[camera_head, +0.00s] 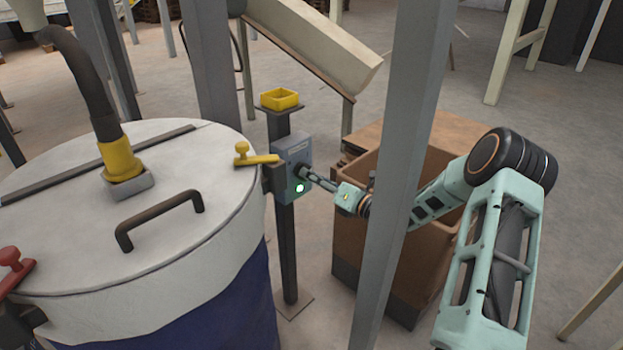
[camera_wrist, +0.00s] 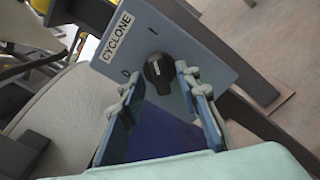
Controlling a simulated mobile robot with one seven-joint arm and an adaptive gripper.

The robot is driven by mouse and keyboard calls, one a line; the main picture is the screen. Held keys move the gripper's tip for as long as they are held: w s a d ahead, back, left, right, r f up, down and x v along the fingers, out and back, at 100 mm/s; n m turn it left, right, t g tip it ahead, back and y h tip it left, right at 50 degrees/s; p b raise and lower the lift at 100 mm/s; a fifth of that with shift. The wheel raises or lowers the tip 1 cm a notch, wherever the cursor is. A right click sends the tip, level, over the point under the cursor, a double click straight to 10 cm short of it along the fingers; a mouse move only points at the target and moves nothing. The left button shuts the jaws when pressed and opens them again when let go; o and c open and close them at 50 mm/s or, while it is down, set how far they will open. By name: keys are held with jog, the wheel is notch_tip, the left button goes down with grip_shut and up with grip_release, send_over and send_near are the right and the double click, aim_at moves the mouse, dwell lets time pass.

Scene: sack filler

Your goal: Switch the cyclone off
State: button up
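The cyclone switch box (camera_head: 291,170) is a grey-blue box on a dark post, with a lit green lamp (camera_head: 299,188) low on its face. In the wrist view its plate (camera_wrist: 200,50) carries the label CYCLONE, marks 0 and I, and a black rotary knob (camera_wrist: 158,72). The knob's exact pointing is hard to read. My gripper (camera_head: 309,174) is at the box's face. In the wrist view my gripper (camera_wrist: 159,78) is open, with its fingertips on either side of the knob. The right tip appears closer to it; contact cannot be told.
A large white-lidded drum (camera_head: 70,220) with a yellow-collared hose stands left of the box. A yellow clamp handle (camera_head: 256,159) and yellow tray (camera_head: 279,99) are close to it. A grey upright (camera_head: 405,150) crosses in front of my arm. A brown bin (camera_head: 350,230) stands behind.

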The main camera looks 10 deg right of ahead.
jog(key=shift+w+a, duration=0.2)
jog(key=shift+w, duration=0.15)
jog(key=shift+c, duration=0.4)
grip_shut()
jog(key=shift+n, duration=0.3)
jog(key=shift+n+b, duration=4.05)
jog(key=shift+n, duration=3.55)
